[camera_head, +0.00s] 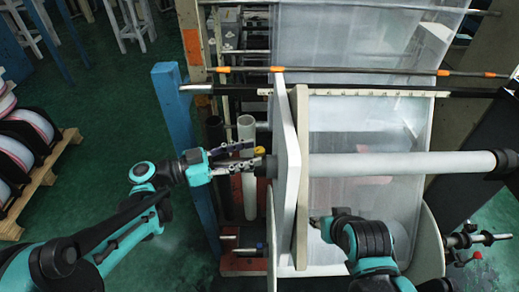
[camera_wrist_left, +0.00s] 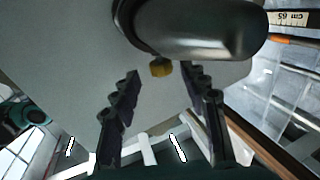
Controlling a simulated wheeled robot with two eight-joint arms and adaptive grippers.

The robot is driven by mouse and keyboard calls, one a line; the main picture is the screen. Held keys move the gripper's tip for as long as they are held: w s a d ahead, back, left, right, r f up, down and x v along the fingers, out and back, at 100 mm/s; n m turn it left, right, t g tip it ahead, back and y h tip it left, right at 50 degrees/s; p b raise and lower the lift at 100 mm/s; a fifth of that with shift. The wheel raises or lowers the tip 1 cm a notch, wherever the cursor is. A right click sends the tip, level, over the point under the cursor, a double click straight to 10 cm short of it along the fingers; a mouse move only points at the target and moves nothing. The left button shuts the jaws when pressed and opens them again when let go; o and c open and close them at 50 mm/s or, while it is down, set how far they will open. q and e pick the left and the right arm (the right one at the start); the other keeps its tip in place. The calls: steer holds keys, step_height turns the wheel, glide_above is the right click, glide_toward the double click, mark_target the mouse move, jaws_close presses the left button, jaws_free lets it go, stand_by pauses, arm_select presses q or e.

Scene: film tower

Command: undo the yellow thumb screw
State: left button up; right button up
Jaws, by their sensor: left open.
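The small yellow thumb screw (camera_head: 259,151) sits at the left end of the roller shaft, beside the pale upright board. In the left wrist view the yellow thumb screw (camera_wrist_left: 161,69) sticks out below a dark rounded shaft end (camera_wrist_left: 200,30). My left gripper (camera_head: 250,157) reaches in from the left with its fingers pointing at the screw. In the wrist view the fingers of my left gripper (camera_wrist_left: 160,84) are apart, with the screw in line with the gap near the tips. My right gripper (camera_head: 318,222) is low in the middle; its jaws are too small to make out.
A long pale roller (camera_head: 400,163) runs right from the pale board (camera_head: 286,175). A blue post (camera_head: 180,150) stands behind my left arm. Clear film (camera_head: 365,120) hangs behind the roller. Film reels (camera_head: 28,125) lie on a pallet at left; green floor lies between.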

mark_target(260, 150)
arm_select(q)
steer(key=x, duration=0.2)
steer(key=shift+w+d+f, duration=0.15)
steer(key=shift+w+d, duration=0.1)
steer(key=shift+d, duration=0.05)
steer(key=shift+w+d, duration=0.1)
steer(key=shift+d, duration=0.35)
jaws_close()
steer(key=shift+t, duration=0.3)
steer(key=n+t+y+p, duration=0.1)
steer(key=n+t+y, duration=0.1)
steer(key=n+t, duration=0.1)
steer(key=shift+t, duration=0.6)
steer(key=shift+n+t+y+p, duration=0.5)
steer(key=shift+n+t+y, duration=0.9)
steer(key=shift+y, duration=0.1)
steer(key=shift+n+t+y, duration=0.3)
